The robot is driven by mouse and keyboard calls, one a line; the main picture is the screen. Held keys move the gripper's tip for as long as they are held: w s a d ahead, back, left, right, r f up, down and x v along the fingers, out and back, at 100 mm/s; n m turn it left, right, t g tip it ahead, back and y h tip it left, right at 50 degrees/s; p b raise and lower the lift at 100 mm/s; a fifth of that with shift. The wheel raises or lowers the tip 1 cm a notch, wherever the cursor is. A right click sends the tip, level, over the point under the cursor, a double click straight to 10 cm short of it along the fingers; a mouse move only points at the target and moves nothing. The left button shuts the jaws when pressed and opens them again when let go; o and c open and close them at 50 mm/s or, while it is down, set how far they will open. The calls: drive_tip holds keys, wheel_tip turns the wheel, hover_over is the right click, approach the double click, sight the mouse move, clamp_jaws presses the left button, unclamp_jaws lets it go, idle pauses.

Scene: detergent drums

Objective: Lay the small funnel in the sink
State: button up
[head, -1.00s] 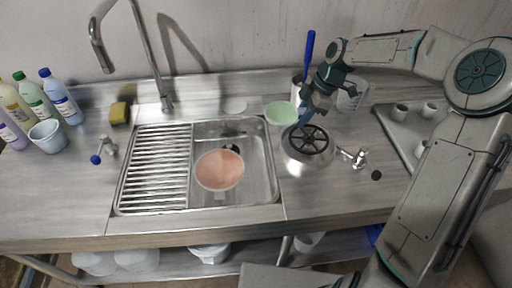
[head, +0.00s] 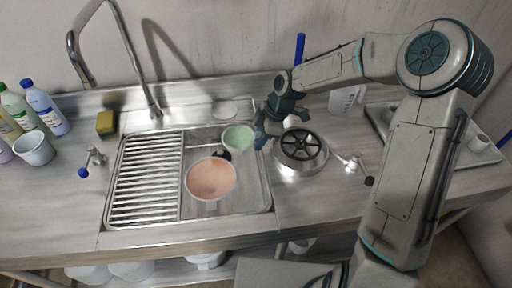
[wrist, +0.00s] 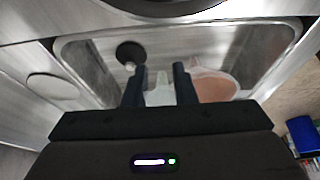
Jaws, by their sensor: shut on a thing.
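The small pale green funnel (head: 238,138) is held by my gripper (head: 262,137), above the right back part of the sink (head: 252,190). In the wrist view, my gripper (wrist: 160,88) is shut on a pale piece of the green funnel (wrist: 159,96), between its two dark fingers. A larger orange funnel (head: 211,178) lies in the sink basin. It also shows in the wrist view (wrist: 215,86), right of the fingers. The dark drain (wrist: 130,53) shows on the basin floor.
A slatted drainer (head: 146,178) fills the sink's left side. A tall faucet (head: 150,75) stands behind. A round metal vessel with a black spoked top (head: 301,148) and a small valve (head: 352,163) are right of the sink. A yellow sponge (head: 105,124), bottles and a bucket (head: 34,149) stand left.

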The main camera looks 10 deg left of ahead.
drive_tip(key=x, duration=0.2)
drive_tip(key=d+x, duration=0.1)
drive_tip(key=x, duration=0.1)
drive_tip(key=shift+a+f+p, duration=0.1)
drive_tip(key=shift+f+p, duration=0.2)
drive_tip(key=shift+f, duration=0.1)
drive_tip(key=shift+f, duration=0.1)
drive_tip(key=shift+f+b, duration=0.5)
drive_tip(key=shift+f, duration=0.05)
drive_tip(key=o, duration=1)
drive_tip(key=shift+c, duration=0.2)
drive_tip(key=shift+r, duration=0.1)
